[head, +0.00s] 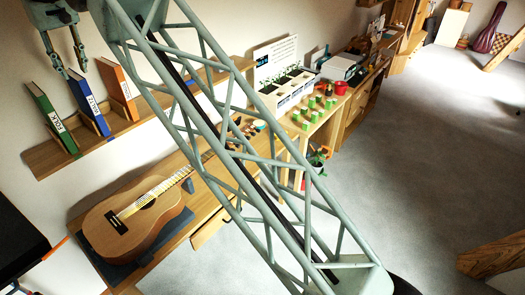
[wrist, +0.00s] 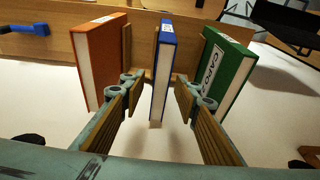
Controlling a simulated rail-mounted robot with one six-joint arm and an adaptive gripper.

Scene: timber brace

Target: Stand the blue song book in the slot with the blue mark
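The blue song book (head: 89,103) stands leaning on the wooden wall shelf, between a green book (head: 51,116) and an orange book (head: 118,91). My gripper (head: 71,70) is open and empty near the top of these books in the head view. In the wrist view, the blue book (wrist: 160,66) shows edge-on in the gap between my two open fingers (wrist: 157,92). The fingers are apart from it, and I cannot tell how deep it lies between them. The orange book (wrist: 101,55) is to the left and the green book (wrist: 222,68) to the right.
The wooden shelf (head: 45,158) has small wooden dividers by the books. Below it a guitar (head: 137,215) lies on a dark mat on a bench. White planters (head: 289,91) and green-topped small blocks stand further right. My arm crosses the head view's middle. The grey floor is open at right.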

